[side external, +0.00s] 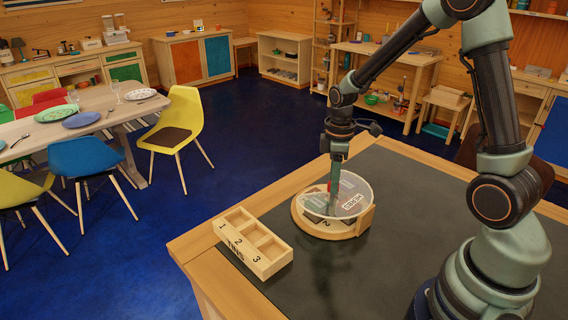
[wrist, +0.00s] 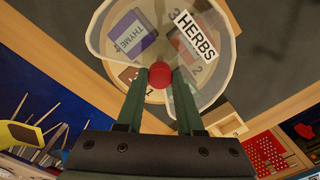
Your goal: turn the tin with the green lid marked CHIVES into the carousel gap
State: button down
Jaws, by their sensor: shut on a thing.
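The carousel (side external: 330,222) is a round wooden turntable on the dark table top, under a clear cover (side external: 358,192) labelled HERBS. In the wrist view the cover (wrist: 222,75) shows a purple-labelled THYME tin (wrist: 126,34) and a reddish tin (wrist: 184,47) beneath it. Numbers 1, 2 and 3 show around the carousel. My gripper (wrist: 160,74) is shut on a red knob (wrist: 160,78) at the carousel's middle; in the side view my gripper (side external: 334,185) points down there.
A wooden rack (side external: 262,262) marked TINS, with compartments numbered 1, 2 and 3, stands left of the carousel near the table edge. Its compartments look empty. The dark table top (side external: 400,190) is clear right of the carousel. Chairs and a dining table stand apart.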

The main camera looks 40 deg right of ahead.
jog(key=m, duration=0.3)
jog(key=shift+m, duration=0.4)
jog(key=m, duration=0.4)
jog(key=shift+m, duration=0.3)
jog(key=m, duration=0.4)
jog(key=shift+m, duration=0.3)
jog(key=shift+w+r+m, duration=0.1)
jog(key=shift+m, duration=1.9)
jog(key=c, duration=0.5)
grip_release()
jog(key=shift+c, duration=0.2)
